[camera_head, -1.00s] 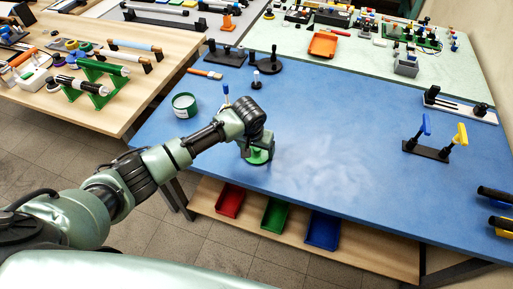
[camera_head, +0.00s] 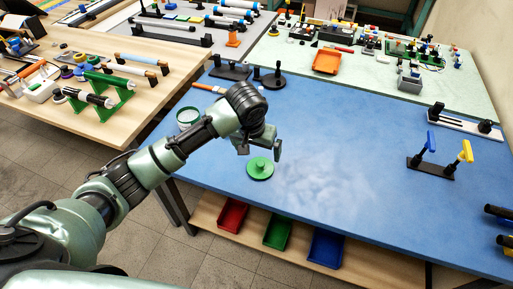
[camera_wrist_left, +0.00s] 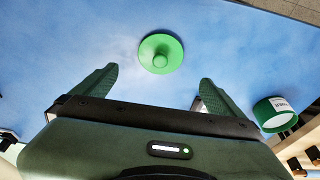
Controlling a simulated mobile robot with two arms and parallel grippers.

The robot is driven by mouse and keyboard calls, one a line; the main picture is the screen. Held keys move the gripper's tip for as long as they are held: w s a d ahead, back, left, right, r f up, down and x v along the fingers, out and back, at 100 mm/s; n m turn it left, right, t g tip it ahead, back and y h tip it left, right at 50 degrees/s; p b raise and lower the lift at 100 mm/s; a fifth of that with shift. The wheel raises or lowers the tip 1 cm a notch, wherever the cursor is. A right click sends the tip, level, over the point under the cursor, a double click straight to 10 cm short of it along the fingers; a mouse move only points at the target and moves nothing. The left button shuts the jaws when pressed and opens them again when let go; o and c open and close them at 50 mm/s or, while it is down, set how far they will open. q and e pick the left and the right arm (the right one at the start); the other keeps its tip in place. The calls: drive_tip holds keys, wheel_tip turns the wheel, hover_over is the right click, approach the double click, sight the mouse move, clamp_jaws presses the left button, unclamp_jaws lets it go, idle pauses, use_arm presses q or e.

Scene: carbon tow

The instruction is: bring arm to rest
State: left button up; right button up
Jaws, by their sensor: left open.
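My left gripper (camera_head: 262,150) is open and empty, held above the blue table (camera_head: 350,130). In the left wrist view its two fingers (camera_wrist_left: 158,90) stand wide apart with nothing between them. A green round disc with a knob (camera_head: 260,169) lies on the blue table just below and in front of the gripper. It also shows beyond the fingertips in the left wrist view (camera_wrist_left: 161,52), clear of both fingers. My right gripper is not in view.
A green and white round container (camera_head: 188,116) stands beside my left forearm. Black stands (camera_head: 270,79) are behind the gripper. A holder with blue and yellow handles (camera_head: 432,166) is at the right. Red, green and blue bins (camera_head: 277,234) sit on the lower shelf. The table's middle is clear.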

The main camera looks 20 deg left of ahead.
use_arm(q)
drive_tip(key=shift+s+r, duration=0.2)
drive_tip(key=shift+r, duration=0.4)
